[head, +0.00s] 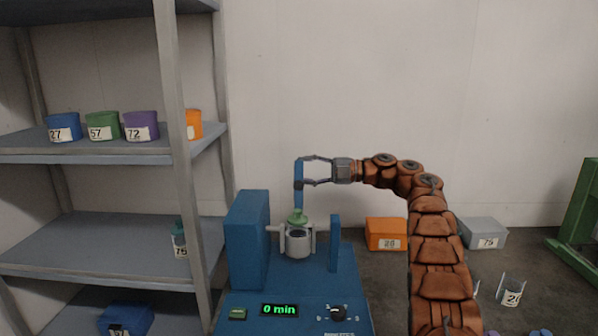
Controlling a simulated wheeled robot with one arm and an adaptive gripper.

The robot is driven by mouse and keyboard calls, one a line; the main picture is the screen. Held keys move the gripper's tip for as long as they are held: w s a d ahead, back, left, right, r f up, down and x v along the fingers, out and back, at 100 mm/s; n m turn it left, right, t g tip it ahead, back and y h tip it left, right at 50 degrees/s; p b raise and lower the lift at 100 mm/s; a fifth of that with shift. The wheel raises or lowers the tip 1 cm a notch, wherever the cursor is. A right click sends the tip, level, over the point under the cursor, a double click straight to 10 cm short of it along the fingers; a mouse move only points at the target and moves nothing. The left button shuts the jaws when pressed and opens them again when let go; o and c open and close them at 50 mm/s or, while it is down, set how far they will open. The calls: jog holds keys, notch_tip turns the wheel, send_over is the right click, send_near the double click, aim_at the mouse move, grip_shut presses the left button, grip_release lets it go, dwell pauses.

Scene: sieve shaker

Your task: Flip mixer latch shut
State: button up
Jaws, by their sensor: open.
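The blue mixer (262,240) stands low in the middle of the head view. A grey cup with a green lid (298,238) sits in its holder between two blue uprights. A narrow blue bar, which looks like the latch (298,190), stands upright above the lid. My gripper (304,171) comes in from the right at the bar's upper part. Its two thin fingers are spread, one higher and one lower. The fingertips are at or very near the bar; I cannot tell whether they touch it.
A grey shelf unit (90,158) with numbered containers stands at left. An orange box (386,234) and a grey box (484,233) lie behind my arm. A green frame (580,215) stands far right.

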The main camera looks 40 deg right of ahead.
jog(key=shift+x, duration=1)
grip_shut()
